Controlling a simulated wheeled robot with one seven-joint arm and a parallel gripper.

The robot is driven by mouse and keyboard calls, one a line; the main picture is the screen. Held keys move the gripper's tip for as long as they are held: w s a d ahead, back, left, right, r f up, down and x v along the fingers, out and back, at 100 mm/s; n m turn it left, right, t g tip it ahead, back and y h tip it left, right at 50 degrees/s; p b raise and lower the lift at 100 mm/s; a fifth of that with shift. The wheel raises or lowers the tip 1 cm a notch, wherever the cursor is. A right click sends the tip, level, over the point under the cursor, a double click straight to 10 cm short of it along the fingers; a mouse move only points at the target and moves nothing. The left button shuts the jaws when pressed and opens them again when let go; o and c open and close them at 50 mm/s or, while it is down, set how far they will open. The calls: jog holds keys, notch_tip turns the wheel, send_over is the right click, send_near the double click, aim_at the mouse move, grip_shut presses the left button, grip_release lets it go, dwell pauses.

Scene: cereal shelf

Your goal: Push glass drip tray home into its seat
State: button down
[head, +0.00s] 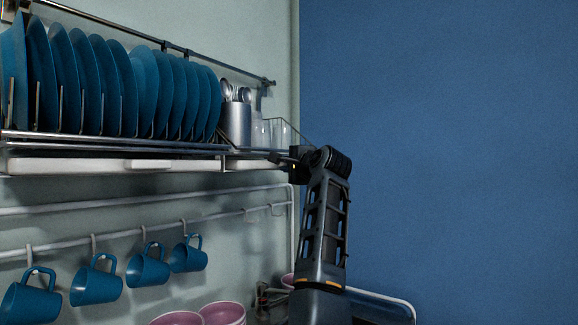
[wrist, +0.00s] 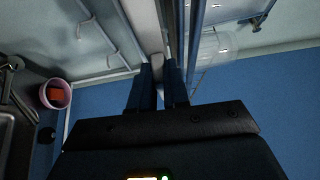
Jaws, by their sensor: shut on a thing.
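The glass drip tray (head: 250,163) is a pale, shallow tray under the glass end of the wall rack, on the right. My gripper (head: 279,157) is at its right end, at tray height. In the wrist view my two dark fingers (wrist: 158,75) are shut on the end of the pale tray (wrist: 146,25), which runs away from them along the rack. My arm hides some of the rack's right end in the head view. I cannot tell how deep the tray sits in its seat.
A longer white tray (head: 90,164) lies left under the blue plates (head: 100,85). Clear glasses (head: 268,132) and a metal cutlery holder (head: 236,123) stand above. Blue mugs (head: 147,268) hang below; pink bowls (head: 222,313) are lower. Open space lies right, before the blue wall.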

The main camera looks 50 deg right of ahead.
jog(key=shift+w, duration=0.2)
jog(key=c, duration=1.2)
grip_release()
jog(key=shift+o, duration=0.8)
jog(key=shift+r, duration=0.2)
jog(key=shift+r, duration=0.1)
jog(key=shift+s, duration=0.1)
jog(key=f+b+v, duration=0.1)
jog(key=b+v, duration=0.1)
jog(key=v, duration=0.5)
jog(key=shift+s+a, duration=0.2)
jog(key=shift+s, duration=0.05)
